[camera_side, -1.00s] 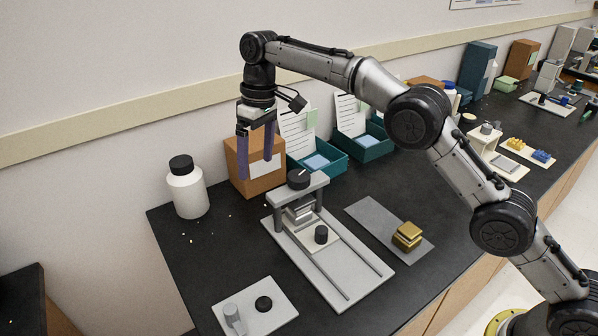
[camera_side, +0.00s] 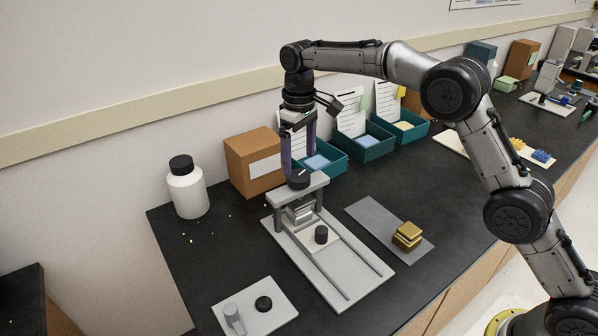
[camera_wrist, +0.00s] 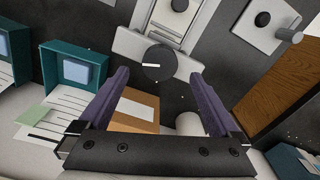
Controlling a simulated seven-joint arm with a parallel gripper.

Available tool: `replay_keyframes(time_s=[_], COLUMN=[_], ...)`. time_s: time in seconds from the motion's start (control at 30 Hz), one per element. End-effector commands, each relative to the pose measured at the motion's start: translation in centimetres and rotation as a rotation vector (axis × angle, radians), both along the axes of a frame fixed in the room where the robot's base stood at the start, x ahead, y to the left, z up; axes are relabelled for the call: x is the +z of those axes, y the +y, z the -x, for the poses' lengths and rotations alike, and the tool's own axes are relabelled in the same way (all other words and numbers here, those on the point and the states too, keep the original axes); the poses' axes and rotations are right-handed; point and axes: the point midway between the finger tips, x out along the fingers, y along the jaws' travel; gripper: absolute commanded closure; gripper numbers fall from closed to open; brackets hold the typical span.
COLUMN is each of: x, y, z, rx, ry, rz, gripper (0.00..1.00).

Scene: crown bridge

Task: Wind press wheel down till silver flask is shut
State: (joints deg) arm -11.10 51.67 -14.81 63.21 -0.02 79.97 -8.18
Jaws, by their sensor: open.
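The press wheel (camera_side: 299,180) is a black knob with a white mark on top of the grey press frame (camera_side: 311,188). In the wrist view the wheel (camera_wrist: 158,64) lies just beyond and between my fingertips. The silver flask (camera_side: 300,214) sits under the press crossbar, partly hidden by it; whether its halves meet is too small to tell. My gripper (camera_side: 298,162) points down with purple fingers, open and empty, just above and behind the wheel. The spread fingers also show in the wrist view (camera_wrist: 159,77).
A black knob (camera_side: 321,235) stands on the slide plate before the press. A gold flask (camera_side: 407,236) sits on a grey mat at right. A white bottle (camera_side: 187,190) and cardboard box (camera_side: 253,162) stand left and behind. Teal bins (camera_side: 365,147) line the back.

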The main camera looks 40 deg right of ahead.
Motion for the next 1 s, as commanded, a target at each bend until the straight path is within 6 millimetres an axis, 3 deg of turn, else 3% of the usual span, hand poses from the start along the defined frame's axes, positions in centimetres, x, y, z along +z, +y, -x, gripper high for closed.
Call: replay_keyframes(time_s=[0.1, 0.3, 0.7, 1.0], x=[-2.1, -4.3, -5.0, -5.0], y=[0.0, 0.0, 0.0, 0.0], z=[0.1, 0.0, 0.0, 0.0], rx=[0.000, 0.000, 0.000, 0.000], ry=[0.003, 0.000, -0.001, -0.001], rz=[0.000, 0.000, 0.000, 0.000], gripper=[0.02, 0.02, 0.02, 0.56])
